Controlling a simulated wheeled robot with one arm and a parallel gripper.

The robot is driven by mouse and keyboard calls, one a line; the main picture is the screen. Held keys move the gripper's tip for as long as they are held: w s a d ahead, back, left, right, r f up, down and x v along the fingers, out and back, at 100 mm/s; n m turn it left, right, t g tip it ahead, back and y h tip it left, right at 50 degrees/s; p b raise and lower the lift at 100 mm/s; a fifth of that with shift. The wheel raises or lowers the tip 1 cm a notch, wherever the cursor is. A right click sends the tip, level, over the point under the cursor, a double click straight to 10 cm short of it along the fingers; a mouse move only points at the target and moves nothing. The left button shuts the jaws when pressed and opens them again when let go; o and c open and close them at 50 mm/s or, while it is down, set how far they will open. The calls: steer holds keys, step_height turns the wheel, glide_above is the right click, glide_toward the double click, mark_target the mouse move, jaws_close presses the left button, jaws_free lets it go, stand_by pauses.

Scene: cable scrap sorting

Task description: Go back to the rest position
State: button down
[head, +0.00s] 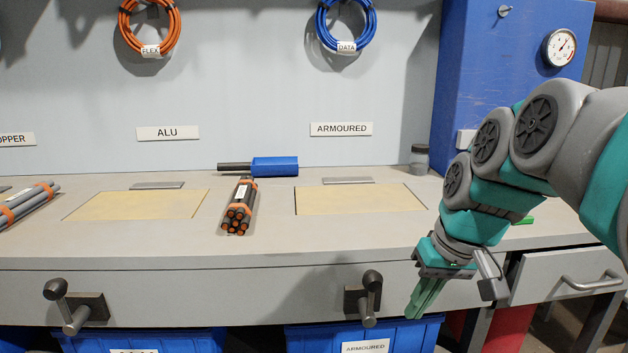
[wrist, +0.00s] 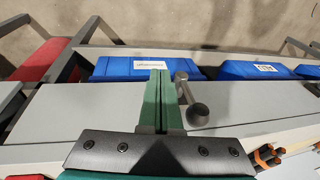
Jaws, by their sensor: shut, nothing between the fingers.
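My gripper (head: 428,296) hangs at the right in the head view, in front of the bench's front edge, pointing down. Its green fingers are shut together with nothing between them. The wrist view also shows the closed fingers (wrist: 161,98) over the bench front, left of a dark-knobbed handle (wrist: 197,112). My arm reaches in from the right side of the head view. No task object is in my gripper.
A cable bundle (head: 239,208) lies between two tan panels (head: 135,205) on the bench. A blue-handled tool (head: 273,166) lies behind it. Handles (head: 369,296) stick out from the bench front. Blue bins (head: 410,335) stand below. A blue cabinet (head: 480,75) stands at the back right.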

steer(key=s+f+g+h, duration=0.1)
steer(key=s+f+g, duration=0.1)
steer(key=s+f, duration=0.5)
steer(key=s+f+m+g+h, duration=0.1)
steer(key=s+f, duration=0.7)
steer(key=s, duration=0.6)
steer(key=shift+a+f+g, duration=0.3)
steer(key=shift+a+g, duration=0.1)
steer(key=shift+a, duration=0.05)
